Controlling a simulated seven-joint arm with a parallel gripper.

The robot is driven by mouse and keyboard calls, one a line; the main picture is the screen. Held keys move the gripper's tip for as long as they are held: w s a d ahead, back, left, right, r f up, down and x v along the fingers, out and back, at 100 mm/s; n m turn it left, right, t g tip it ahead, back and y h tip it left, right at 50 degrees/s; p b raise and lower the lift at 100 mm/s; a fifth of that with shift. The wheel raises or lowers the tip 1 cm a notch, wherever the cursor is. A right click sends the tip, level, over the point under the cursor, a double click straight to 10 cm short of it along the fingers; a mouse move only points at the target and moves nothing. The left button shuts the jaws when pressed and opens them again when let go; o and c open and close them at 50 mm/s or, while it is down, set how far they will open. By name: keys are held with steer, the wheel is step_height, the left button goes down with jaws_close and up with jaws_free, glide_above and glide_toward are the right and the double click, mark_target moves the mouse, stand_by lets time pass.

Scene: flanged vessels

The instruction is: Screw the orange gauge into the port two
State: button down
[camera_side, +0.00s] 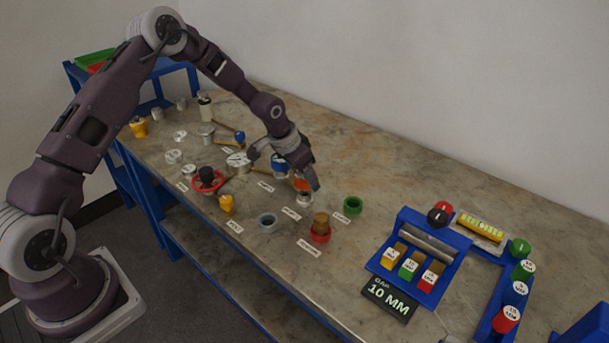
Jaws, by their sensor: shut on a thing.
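My gripper (310,180) points down over the middle of the bench. It is shut on the orange gauge (300,185), which is partly hidden by the fingers. A small silver fitting (304,200) stands directly below the gauge. I cannot tell whether the two touch or whether the gauge's thread is inside it. Small white labels lie in front of the fittings, such as one label (291,213) near the silver fitting. Their text is too small to read, so I cannot tell which fitting is port two.
Close by are a blue-banded piece (279,165), a grey ring (267,221), a red-based brass fitting (320,229) and a green ring (352,205). A red handwheel (207,180) lies left. A blue rack (425,255) stands right. The bench's back strip is clear.

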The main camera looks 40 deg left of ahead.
steer(key=shift+f, duration=0.15)
stand_by(0.3)
steer(key=shift+f, duration=1)
steer(key=m, duration=0.1)
steer(key=m+h, duration=0.1)
steer(key=shift+a+m, duration=0.2)
steer(key=shift+m, duration=0.1)
steer(key=m+g+h, duration=0.1)
steer(key=m, duration=0.2)
steer(key=m+g+h, duration=0.1)
steer(key=m, duration=0.3)
steer(key=shift+w+d, duration=0.15)
steer(key=m+g, duration=0.1)
steer(key=m, duration=0.1)
steer(key=m+g, duration=0.1)
steer(key=m, duration=0.2)
steer(key=shift+f+h, duration=0.15)
steer(key=shift+h, duration=0.25)
steer(key=m+g, duration=0.1)
steer(key=m, duration=0.2)
steer(key=shift+m+g, duration=0.3)
steer(key=shift+m, duration=0.1)
steer(key=shift+c, duration=2.3)
jaws_free()
